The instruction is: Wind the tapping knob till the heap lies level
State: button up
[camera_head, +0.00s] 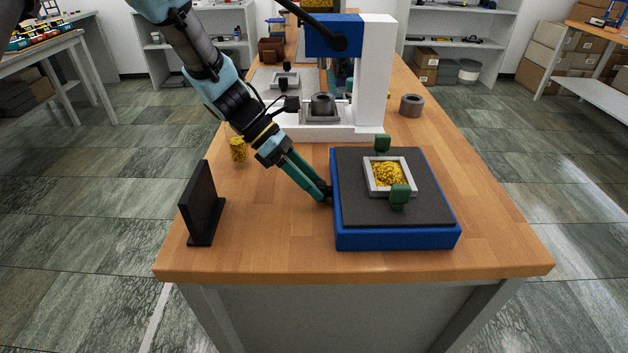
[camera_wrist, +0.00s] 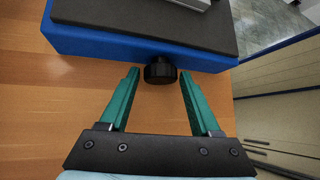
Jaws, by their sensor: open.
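The tapping knob (camera_wrist: 160,70) is a black round knob on the side of a blue box with a dark grey top (camera_head: 436,211). My gripper (camera_head: 325,195) is at the box's left side, at the knob. In the wrist view my gripper (camera_wrist: 158,75) is open, its teal fingers apart on either side of the knob, with gaps visible between fingers and knob. The yellow granular heap (camera_head: 387,174) lies in a light grey square tray (camera_head: 371,187) on the box top. It looks uneven, with bare grey showing at a tray corner. Green blocks (camera_head: 400,195) sit at the tray's near and far sides.
A black upright plate on a foot (camera_head: 202,205) stands at the left table edge. A yellow-filled jar (camera_head: 238,150) stands behind it. A white and blue press (camera_head: 372,75) stands behind the box, with a grey ring (camera_head: 411,105) to its right. The wooden tabletop in front is clear.

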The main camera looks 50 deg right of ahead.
jog(key=shift+s+f, duration=0.2)
jog(key=shift+s, duration=0.05)
grip_shut()
dwell(0.4)
